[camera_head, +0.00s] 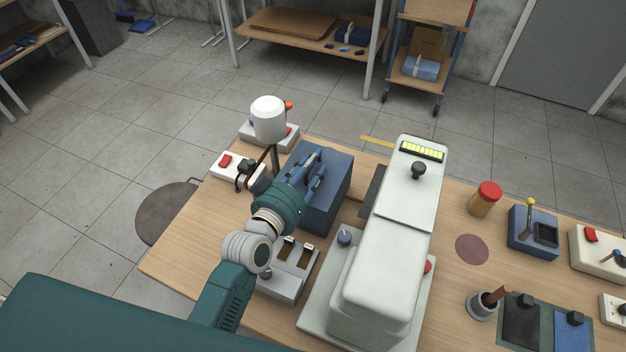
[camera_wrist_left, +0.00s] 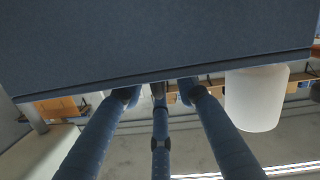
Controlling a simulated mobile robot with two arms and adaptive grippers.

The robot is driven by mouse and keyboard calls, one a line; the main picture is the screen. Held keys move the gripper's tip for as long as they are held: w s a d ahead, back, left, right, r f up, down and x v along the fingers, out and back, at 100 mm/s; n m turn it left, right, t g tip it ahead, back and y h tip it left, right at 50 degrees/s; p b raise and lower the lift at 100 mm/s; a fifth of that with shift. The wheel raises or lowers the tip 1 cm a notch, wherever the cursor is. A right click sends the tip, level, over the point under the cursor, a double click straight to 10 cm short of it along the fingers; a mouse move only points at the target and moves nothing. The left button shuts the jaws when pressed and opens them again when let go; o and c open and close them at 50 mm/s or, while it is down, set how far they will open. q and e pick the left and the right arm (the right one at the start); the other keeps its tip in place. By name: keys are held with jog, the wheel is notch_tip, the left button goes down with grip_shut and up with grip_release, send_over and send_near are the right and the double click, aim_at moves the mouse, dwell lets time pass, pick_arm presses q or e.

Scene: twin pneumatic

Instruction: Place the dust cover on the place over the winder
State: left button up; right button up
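A dark blue box-shaped cover (camera_head: 332,207), which looks like the dust cover, is at the left of the table. My left gripper (camera_head: 316,171) is at its upper part, with the fingers over the top. In the left wrist view the cover (camera_wrist_left: 150,40) fills the upper half as a flat blue panel. The left gripper's fingers (camera_wrist_left: 158,92) reach its edge there, and their tips are partly hidden. I cannot tell whether they grip it. I cannot make out the winder for certain. My right gripper is not in view.
A large white machine (camera_head: 385,265) stands close right of the cover. A white cylinder on a pole (camera_head: 269,120) stands behind it at the left. A small grey unit (camera_head: 285,281) is in front. A bare round purple mark (camera_head: 472,249) lies right of the machine.

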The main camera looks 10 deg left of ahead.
pick_arm(q)
jog(key=shift+w+d+f, duration=0.1)
jog(key=shift+w+f, duration=0.05)
jog(key=shift+w, duration=0.35)
jog(key=shift+s, duration=0.1)
jog(key=shift+c, duration=0.5)
grip_shut()
